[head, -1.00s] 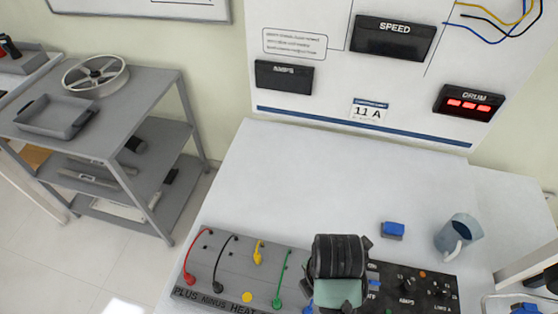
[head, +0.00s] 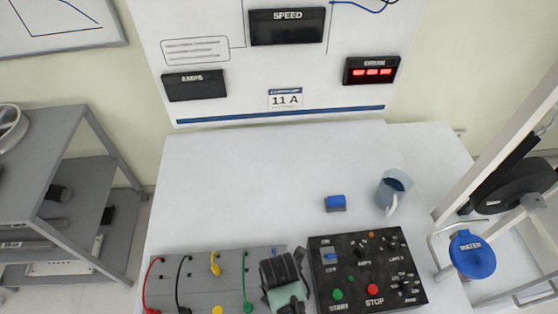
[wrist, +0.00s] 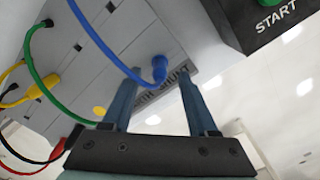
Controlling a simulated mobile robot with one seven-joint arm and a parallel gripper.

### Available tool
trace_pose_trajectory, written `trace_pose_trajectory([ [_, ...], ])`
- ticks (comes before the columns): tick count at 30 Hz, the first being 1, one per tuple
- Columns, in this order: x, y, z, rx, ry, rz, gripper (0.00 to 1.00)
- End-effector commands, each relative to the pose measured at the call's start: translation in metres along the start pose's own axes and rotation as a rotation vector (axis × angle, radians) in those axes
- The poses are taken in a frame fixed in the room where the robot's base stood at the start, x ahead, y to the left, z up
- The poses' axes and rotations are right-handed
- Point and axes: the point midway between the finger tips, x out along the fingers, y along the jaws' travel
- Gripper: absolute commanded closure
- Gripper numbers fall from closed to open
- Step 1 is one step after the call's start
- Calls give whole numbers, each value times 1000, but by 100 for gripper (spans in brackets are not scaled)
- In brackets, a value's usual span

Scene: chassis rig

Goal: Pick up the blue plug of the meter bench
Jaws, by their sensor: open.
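The blue plug (wrist: 160,70) sits at the end of a blue lead in the wrist view, by the lettered front edge of the grey bench panel (wrist: 95,72). My gripper (wrist: 159,78) is open, with one finger on each side of the plug in the picture. I cannot tell whether either finger touches it. In the head view, my dark wrist and gripper (head: 285,280) cover the right end of the grey panel (head: 205,290) and hide the plug.
Red, black, yellow and green leads (head: 247,283) stand left of my gripper. A black control box (head: 365,270) with START and STOP buttons is close on its right. A blue block (head: 335,203) and a mug (head: 393,190) stand behind. The white tabletop (head: 240,180) is otherwise clear.

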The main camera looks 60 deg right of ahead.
Motion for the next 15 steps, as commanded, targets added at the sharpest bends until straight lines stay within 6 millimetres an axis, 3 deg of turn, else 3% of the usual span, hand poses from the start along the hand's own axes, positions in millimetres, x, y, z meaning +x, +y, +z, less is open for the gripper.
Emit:
trace_pose_trajectory([
  [3, 11, 0, 0, 0, 0, -1, 41],
  [11, 13, 0, 0, -1, -1, 1, 41],
  [15, 13, 0, 0, -1, -1, 1, 62],
])
